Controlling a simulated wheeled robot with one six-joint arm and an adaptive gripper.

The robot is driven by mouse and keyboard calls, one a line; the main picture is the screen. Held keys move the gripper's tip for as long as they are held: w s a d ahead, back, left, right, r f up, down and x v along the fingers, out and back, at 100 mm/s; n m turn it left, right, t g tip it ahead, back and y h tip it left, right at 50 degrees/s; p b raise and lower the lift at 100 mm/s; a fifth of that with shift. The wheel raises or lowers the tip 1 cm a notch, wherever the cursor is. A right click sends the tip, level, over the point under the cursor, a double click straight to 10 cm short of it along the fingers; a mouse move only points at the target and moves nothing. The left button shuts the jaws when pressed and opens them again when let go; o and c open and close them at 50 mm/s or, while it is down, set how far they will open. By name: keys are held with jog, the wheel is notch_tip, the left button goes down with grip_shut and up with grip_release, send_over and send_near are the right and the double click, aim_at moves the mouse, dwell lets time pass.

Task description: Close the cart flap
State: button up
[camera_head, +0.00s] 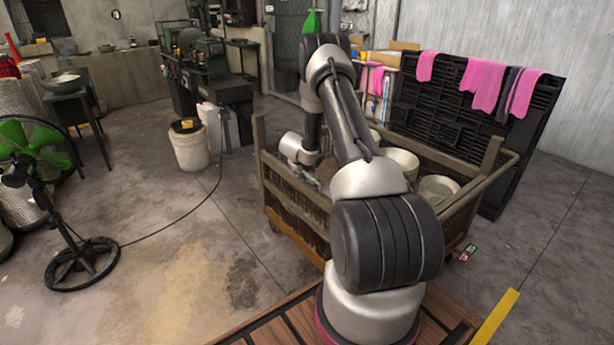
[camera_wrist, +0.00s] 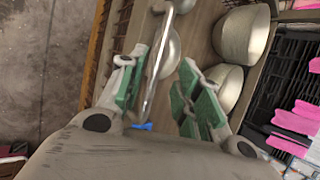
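A wooden-framed cart (camera_head: 468,213) with mesh sides stands behind my arm in the head view. Its near-left mesh side (camera_head: 299,208) appears upright; I cannot tell whether this is the flap or whether it is latched. My gripper (camera_wrist: 158,75) is at the cart's left part, and in the wrist view its green-padded fingers are spread apart. A thin curved metal edge (camera_wrist: 156,65) shows between the fingers; I cannot tell whether it touches them. The cart's mesh side (camera_wrist: 96,45) runs left of the fingers. My arm hides much of the cart in the head view.
Metal bowls (camera_head: 438,189) lie in the cart, and they show in the wrist view (camera_wrist: 242,35). A black rack (camera_head: 425,115) with pink cloths stands behind the cart. A green fan (camera_head: 38,150) and a white bucket (camera_head: 190,150) stand left. Floor between fan and cart is clear apart from a cable.

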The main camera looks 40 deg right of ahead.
jog(key=v, duration=0.5)
jog(key=shift+s+a+r, duration=0.15)
jog(key=shift+r, duration=0.2)
